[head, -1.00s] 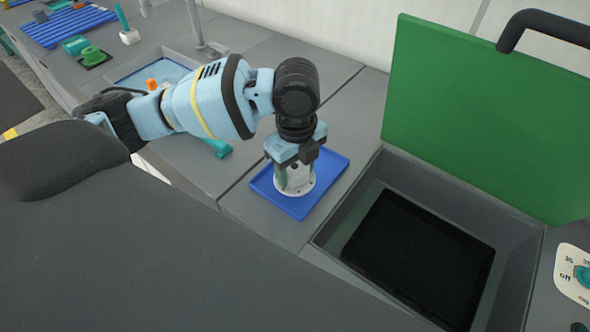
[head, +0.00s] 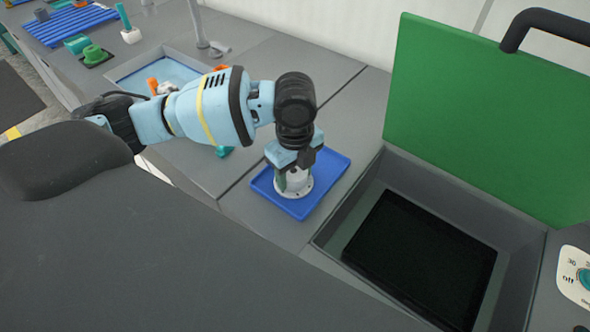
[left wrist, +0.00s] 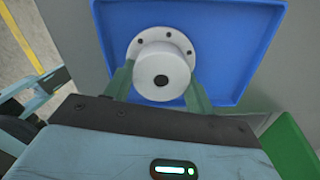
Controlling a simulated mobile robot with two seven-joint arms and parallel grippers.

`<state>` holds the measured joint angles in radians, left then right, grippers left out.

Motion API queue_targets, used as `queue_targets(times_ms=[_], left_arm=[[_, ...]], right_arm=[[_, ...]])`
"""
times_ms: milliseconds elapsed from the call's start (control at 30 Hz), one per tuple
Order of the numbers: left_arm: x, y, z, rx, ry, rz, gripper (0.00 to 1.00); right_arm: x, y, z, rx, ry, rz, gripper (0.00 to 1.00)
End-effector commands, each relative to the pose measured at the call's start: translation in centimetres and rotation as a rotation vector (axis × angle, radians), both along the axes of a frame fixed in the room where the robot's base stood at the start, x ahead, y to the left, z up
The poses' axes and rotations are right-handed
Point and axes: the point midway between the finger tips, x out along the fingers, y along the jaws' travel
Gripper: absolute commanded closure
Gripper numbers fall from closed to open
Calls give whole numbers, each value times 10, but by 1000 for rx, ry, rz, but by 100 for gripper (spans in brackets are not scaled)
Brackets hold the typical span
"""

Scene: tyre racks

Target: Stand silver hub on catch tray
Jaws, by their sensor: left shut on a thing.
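The silver hub (head: 294,184) is a pale metal piece with a round, holed flange at its base. It is upright on the blue catch tray (head: 327,172), or just above it; I cannot tell if it touches. My left gripper (head: 289,172) comes down over it from above and is shut on the hub's upper part. In the left wrist view the hub (left wrist: 161,66) sits between the two green fingers, with the blue tray (left wrist: 235,45) behind it. My right gripper is not in view.
Right of the tray is an open sunken bin (head: 420,255) with a dark bottom and a raised green lid (head: 480,120). A dial panel (head: 575,280) stands at the right edge. Further left are a shallow basin (head: 150,66) and a blue ribbed rack (head: 70,27).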

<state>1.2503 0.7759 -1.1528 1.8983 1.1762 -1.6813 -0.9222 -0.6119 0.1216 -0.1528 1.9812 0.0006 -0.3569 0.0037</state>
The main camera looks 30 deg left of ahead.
Motion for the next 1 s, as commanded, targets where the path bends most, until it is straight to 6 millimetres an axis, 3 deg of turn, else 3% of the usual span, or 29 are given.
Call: queue_targets(times_ms=[67,100,267,667,1000], left_arm=[[0,0,-2,0,-1,0,77],[0,0,-2,0,0,0,43],[0,0,-2,0,0,0,23],[0,0,7,0,-1,-1,23],[1,-1,71,-1,-5,0,23]], right_arm=[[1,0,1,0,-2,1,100],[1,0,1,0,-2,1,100],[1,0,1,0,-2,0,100],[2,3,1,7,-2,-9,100],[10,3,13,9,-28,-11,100]])
